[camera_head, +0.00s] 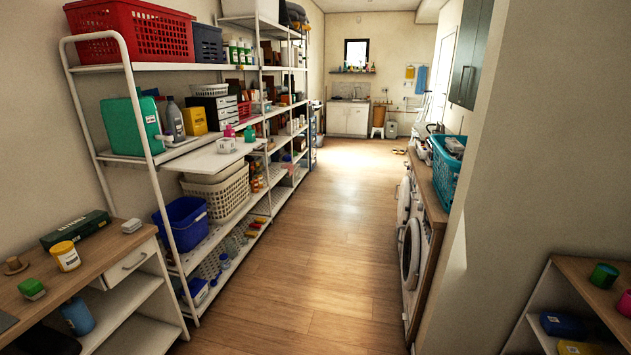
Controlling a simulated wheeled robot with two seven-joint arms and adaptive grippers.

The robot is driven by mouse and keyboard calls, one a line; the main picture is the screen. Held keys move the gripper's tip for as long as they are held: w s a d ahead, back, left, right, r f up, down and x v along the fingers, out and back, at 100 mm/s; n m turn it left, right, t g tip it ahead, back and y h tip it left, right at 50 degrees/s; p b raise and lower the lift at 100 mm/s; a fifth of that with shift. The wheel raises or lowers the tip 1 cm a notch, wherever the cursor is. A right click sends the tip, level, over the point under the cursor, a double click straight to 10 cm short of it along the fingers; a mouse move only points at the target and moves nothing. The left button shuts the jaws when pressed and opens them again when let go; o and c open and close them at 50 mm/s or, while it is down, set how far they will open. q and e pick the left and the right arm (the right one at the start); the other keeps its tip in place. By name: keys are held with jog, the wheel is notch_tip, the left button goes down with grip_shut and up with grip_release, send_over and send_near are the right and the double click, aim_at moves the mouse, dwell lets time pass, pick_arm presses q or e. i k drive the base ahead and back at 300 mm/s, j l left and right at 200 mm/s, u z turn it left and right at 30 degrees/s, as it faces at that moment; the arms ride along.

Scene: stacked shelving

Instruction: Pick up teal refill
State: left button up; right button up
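A large teal container (122,126) stands on the middle level of the white shelving at the left. It looks like the teal refill, but I cannot read its label. It leans a little beside a grey bottle (174,119), and a shelf post crosses in front of it. A small green-teal cylinder (604,276) stands on a wooden top at the far right. Neither of my grippers shows in this view.
The white shelving (142,68) holds baskets, bottles and boxes. A wooden desk (62,284) with a green case (76,229) is at the lower left. Washing machines (411,252) line the right. The wooden floor (318,240) between them is clear.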

aim_at(250, 137)
jog(key=i+z, duration=0.1)
jog(key=i, duration=1.5)
jog(key=i+u, duration=0.25)
jog(key=i, duration=0.15)
jog(key=i+l+u, duration=0.45)
jog(key=i+u, duration=0.15)
jog(key=i+l+u, duration=0.7)
jog(key=i+l, duration=0.05)
